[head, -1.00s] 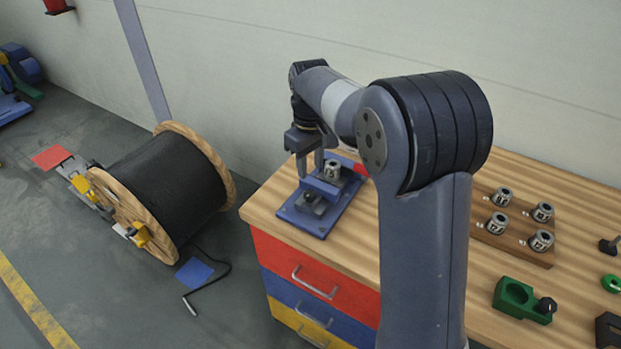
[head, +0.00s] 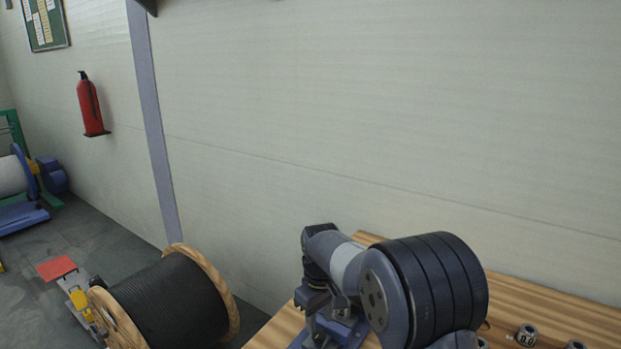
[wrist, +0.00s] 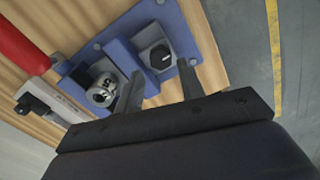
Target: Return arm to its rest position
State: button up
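My gripper (wrist: 160,74) hangs over the workbench, its two dark fingers apart with nothing seen between them. A metal die-like cylinder (wrist: 103,91) sits in one part of the fixture, beside the left finger. A dark hexagonal opening (wrist: 158,57) shows in the other part, beyond the fingertips. My arm is bent at the elbow above the bench.
A wooden-flanged reel of black cable (head: 175,300) stands on the floor left of the bench (head: 560,305). A marked metal cylinder (head: 527,335) is at lower right. A fire extinguisher (head: 91,105) hangs on the wall. A red-handled tool (wrist: 20,45) lies beside the fixture.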

aim_at(320, 333)
notch_tip(320, 333, down, 4)
jog(key=shift+f, duration=0.25)
jog(key=shift+w+d, duration=0.1)
jog(key=shift+w, duration=0.05)
jog(key=shift+r, duration=0.1)
